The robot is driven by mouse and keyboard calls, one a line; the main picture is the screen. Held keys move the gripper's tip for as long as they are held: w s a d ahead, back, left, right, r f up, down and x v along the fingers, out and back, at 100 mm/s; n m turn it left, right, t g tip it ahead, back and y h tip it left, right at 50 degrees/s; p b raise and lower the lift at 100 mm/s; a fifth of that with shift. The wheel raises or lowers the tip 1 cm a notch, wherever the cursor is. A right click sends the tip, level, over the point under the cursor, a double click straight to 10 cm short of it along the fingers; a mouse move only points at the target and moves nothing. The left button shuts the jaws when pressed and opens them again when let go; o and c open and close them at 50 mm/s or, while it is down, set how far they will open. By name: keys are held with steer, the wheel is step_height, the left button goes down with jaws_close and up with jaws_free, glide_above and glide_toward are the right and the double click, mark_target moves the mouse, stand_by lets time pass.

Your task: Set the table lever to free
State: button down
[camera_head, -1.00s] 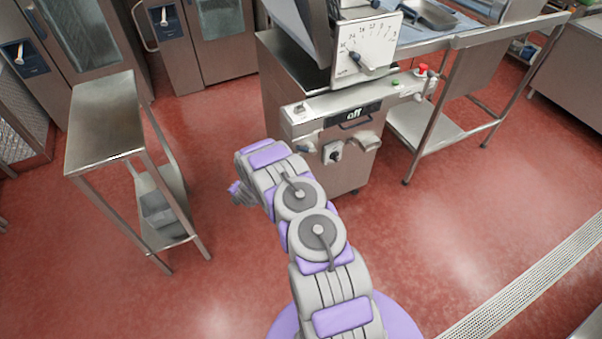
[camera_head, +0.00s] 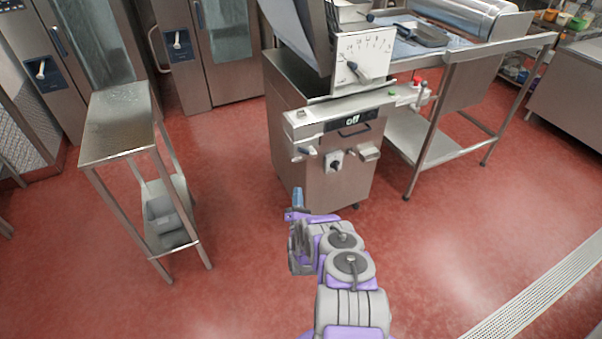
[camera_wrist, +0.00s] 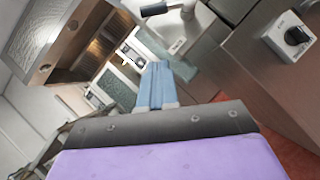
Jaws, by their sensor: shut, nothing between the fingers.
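The grey steel machine (camera_head: 325,170) stands ahead, with a display reading "off". A short lever (camera_head: 304,153) with a dark handle juts out under the left of its front panel. That looks like the dark-handled lever (camera_wrist: 160,8) at the top of the wrist view, on a pale mount with a small label too small to read. I cannot tell for sure that it is the table lever or how it is set. My gripper (camera_head: 298,194) is below and in front of the panel, apart from it. Its blue fingers (camera_wrist: 155,85) are shut and empty.
A boxed rotary knob (camera_head: 335,162) sits right of the lever; it also shows in the wrist view (camera_wrist: 293,36). A pale handle (camera_head: 368,152) is further right. A dial plate (camera_head: 363,62) stands above. A steel side table (camera_head: 118,125) is at left. The red floor (camera_head: 240,270) is clear.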

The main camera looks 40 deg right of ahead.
mark_target(307, 152)
steer(key=s+d+r+b+x, duration=0.1)
steer(key=b+x, duration=0.5)
steer(key=x, duration=0.6)
steer(key=shift+d+r, duration=0.2)
steer(key=shift+r, duration=0.4)
steer(key=shift+s+r, duration=0.1)
steer(key=shift+r, duration=0.05)
steer(key=shift+r+m+g+h+p, duration=0.15)
steer(key=shift+m+g+h+p, duration=0.15)
steer(key=shift+m+g+p, duration=0.4)
